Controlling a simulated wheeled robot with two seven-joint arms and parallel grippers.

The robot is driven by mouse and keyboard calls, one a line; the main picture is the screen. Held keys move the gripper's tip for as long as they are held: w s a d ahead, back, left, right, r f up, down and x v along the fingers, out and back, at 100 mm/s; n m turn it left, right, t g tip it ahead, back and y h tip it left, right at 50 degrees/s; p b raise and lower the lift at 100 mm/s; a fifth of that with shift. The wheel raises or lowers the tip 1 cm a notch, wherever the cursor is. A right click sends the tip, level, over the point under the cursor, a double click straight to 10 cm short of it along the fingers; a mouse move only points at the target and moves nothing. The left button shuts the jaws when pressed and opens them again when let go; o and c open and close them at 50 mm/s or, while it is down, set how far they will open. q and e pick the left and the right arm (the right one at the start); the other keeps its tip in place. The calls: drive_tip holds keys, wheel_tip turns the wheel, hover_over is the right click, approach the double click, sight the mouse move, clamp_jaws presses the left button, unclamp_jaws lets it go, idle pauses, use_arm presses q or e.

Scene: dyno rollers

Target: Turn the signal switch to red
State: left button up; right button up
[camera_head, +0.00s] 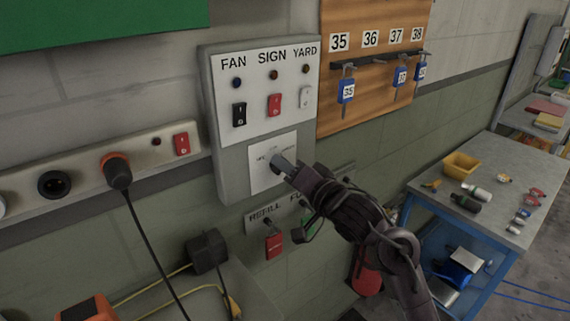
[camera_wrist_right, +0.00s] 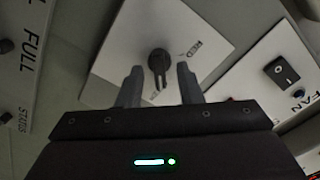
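The signal switch is a dark rotary knob (camera_wrist_right: 159,62) with a short lever, on a white plate (camera_wrist_right: 120,62) in the right wrist view. A small label (camera_wrist_right: 194,49), which seems to read RED, is beside the knob. In the head view the plate (camera_head: 260,181) is on the lower part of the grey panel, and my right gripper (camera_head: 277,161) covers most of the knob. In the right wrist view my right gripper (camera_wrist_right: 159,80) is open, one finger on each side of the knob, with visible gaps. My left gripper is not in view.
Above the plate are FAN, SIGN and YARD rocker switches (camera_head: 274,105). Below it is a REFILL panel (camera_head: 254,220) with a red tag (camera_head: 274,246). A key board (camera_head: 365,100) hangs to the right. A socket rail (camera_head: 80,186) with an orange plug (camera_head: 116,170) is left.

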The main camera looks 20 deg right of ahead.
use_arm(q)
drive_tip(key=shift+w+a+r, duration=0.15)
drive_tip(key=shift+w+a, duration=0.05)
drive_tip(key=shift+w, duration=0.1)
use_arm(e)
drive_tip(key=shift+w, duration=0.3)
drive_tip(key=shift+a, duration=0.1)
drive_tip(key=c, duration=0.7)
drive_tip(key=shift+n, duration=0.3)
use_arm(q)
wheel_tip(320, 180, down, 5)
drive_tip(key=b, duration=0.4)
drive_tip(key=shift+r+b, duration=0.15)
drive_tip(key=shift+b, duration=0.2)
use_arm(e)
drive_tip(key=n, duration=1.2)
drive_tip(key=a+n, duration=0.1)
drive_tip(key=n, duration=0.6)
drive_tip(key=shift+s+f, duration=0.1)
drive_tip(key=shift+s, duration=0.1)
drive_tip(key=shift+n, duration=0.3)
